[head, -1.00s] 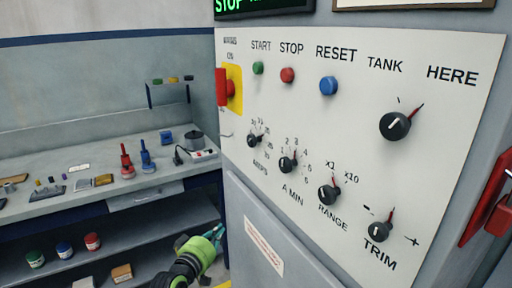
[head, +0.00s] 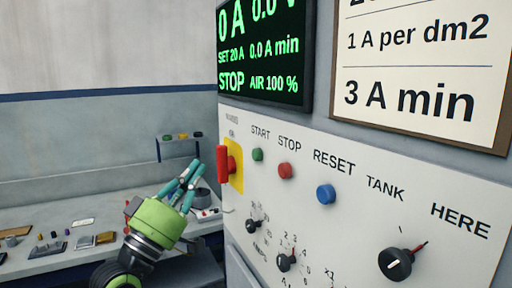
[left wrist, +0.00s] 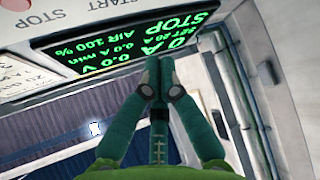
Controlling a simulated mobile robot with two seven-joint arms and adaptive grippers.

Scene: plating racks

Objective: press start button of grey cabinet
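The grey cabinet (head: 322,120) stands on the right in the head view, with a pale control panel on its face. The green start button (head: 257,155) sits under the word START, left of the red stop button (head: 285,170) and the blue reset button (head: 326,194). My left gripper (head: 192,178) is raised left of the panel, apart from it, near the red switch on its yellow plate (head: 235,181). In the left wrist view its fingertips (left wrist: 156,82) are together and empty. The start button cannot be made out there. My right gripper is not in view.
A lit display (head: 263,60) reading STOP is above the panel, beside a framed notice (head: 420,60). Black knobs (head: 396,263) stick out lower on the panel. A bench (head: 60,215) with small items is at the left.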

